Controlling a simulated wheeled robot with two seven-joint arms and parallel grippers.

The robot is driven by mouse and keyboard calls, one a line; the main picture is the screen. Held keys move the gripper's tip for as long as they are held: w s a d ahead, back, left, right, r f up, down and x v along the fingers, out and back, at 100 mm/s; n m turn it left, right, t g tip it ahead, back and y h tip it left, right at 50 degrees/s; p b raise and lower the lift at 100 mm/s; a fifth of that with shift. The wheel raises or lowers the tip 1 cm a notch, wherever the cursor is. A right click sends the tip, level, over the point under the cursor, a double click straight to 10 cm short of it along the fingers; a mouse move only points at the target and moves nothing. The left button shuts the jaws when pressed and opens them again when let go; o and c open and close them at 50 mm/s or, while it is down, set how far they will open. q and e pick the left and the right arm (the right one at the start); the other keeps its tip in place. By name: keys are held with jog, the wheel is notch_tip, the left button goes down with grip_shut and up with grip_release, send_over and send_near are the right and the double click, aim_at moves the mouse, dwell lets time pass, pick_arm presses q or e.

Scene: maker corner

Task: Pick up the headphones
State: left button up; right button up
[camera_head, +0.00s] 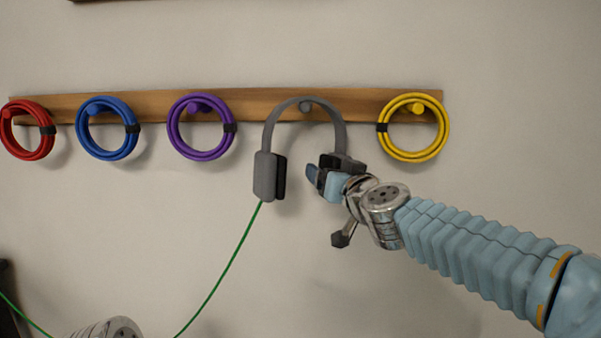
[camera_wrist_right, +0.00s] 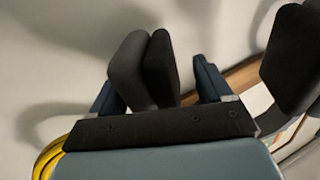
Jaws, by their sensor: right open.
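The grey headphones (camera_head: 271,122) hang by their headband from a peg on the wooden rail. Their left ear cup (camera_head: 265,176) is free. My right gripper (camera_head: 322,174) is at the other ear cup and mostly hides it in the head view. In the right wrist view, that dark ear cup (camera_wrist_right: 128,70) stands between the two blue fingers of my open right gripper (camera_wrist_right: 157,85). The far ear cup (camera_wrist_right: 291,58) shows at the right edge. My left gripper is not in view.
The wooden rail (camera_head: 362,104) also carries red (camera_head: 41,146), blue (camera_head: 83,136), purple (camera_head: 182,142) and yellow (camera_head: 441,144) coils. The yellow one hangs nearest my right arm. A green cable (camera_head: 226,268) runs down from the left ear cup. The wall below is clear.

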aim_at(337, 155)
jog(key=c, duration=1.2)
jog(key=shift+r, duration=0.1)
jog(key=shift+r+p, duration=0.35)
jog(key=shift+r, duration=0.1)
notch_tip(337, 155, up, 3)
jog(key=shift+a+p, duration=0.1)
jog(key=shift+p, duration=1.05)
jog(key=s+r, duration=0.1)
jog(key=s+r+b, duration=0.1)
jog(key=shift+s+d+r, duration=0.1)
jog(key=shift+s+d, duration=0.2)
jog(key=shift+s, duration=0.05)
jog(key=shift+s+r, duration=0.45)
jog(key=shift+r, duration=0.1)
jog(key=s+d+r, duration=0.2)
jog(key=s+r, duration=0.3)
jog(key=s, duration=0.5)
jog(key=shift+s+r, duration=0.15)
jog(key=shift+r, duration=0.2)
